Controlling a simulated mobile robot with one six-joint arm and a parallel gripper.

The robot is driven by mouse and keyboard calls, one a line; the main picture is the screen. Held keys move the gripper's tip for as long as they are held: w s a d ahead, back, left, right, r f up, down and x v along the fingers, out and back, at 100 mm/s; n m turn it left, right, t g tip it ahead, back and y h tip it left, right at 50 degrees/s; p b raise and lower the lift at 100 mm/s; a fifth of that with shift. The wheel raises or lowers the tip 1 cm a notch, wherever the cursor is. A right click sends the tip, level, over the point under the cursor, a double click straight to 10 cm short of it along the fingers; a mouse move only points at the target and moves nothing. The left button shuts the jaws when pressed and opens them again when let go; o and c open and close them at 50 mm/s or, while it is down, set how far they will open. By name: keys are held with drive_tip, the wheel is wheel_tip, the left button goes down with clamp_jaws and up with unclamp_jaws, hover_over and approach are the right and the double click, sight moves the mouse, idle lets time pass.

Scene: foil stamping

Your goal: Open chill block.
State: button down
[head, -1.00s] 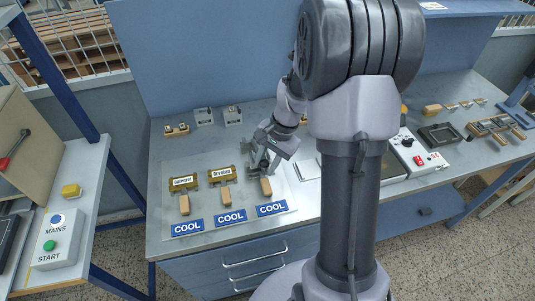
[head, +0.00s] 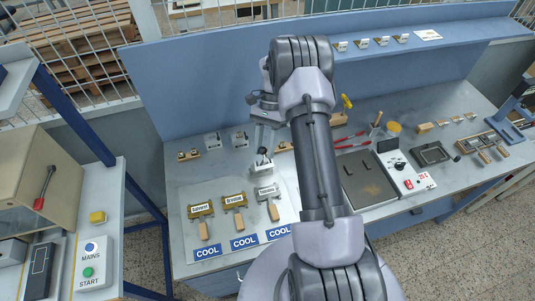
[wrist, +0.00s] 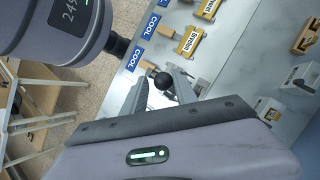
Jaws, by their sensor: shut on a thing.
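My gripper (head: 264,148) reaches down over the bench, and its fingers are closed around a round black knob (wrist: 163,80). The knob also shows in the head view (head: 262,151). A light grey part (head: 263,161) shows just below the knob; I cannot tell whether it is lifted, and much of it is hidden. In front, two brass holders with wooden handles, a left one (head: 201,211) and a middle one (head: 233,200), and a silver one (head: 267,191) stand in a row. Blue COOL labels (head: 244,242) lie before them.
Two small grey blocks (head: 212,139) (head: 240,138) and a wooden stand (head: 188,155) are at the back left. A dark hot plate (head: 367,180) and a white control box (head: 405,170) stand to the right. The pale mat (head: 285,215) is bare around the holders.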

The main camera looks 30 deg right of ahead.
drive_tip(key=w+d+f+b, duration=0.1)
drive_tip(key=w+d, duration=0.1)
drive_tip(key=w, duration=0.6)
drive_tip(key=shift+w, duration=0.25)
drive_tip(key=shift+f, duration=0.1)
drive_tip(key=c, duration=1.6)
unclamp_jaws()
drive_tip(key=o, duration=0.4)
drive_tip(key=shift+w+a, duration=0.1)
drive_tip(key=shift+a, duration=0.05)
drive_tip(key=shift+o, duration=0.2)
drive_tip(key=shift+w+a, duration=0.1)
drive_tip(key=shift+a, duration=0.05)
drive_tip(key=shift+d, duration=0.25)
drive_tip(key=shift+r, duration=0.2)
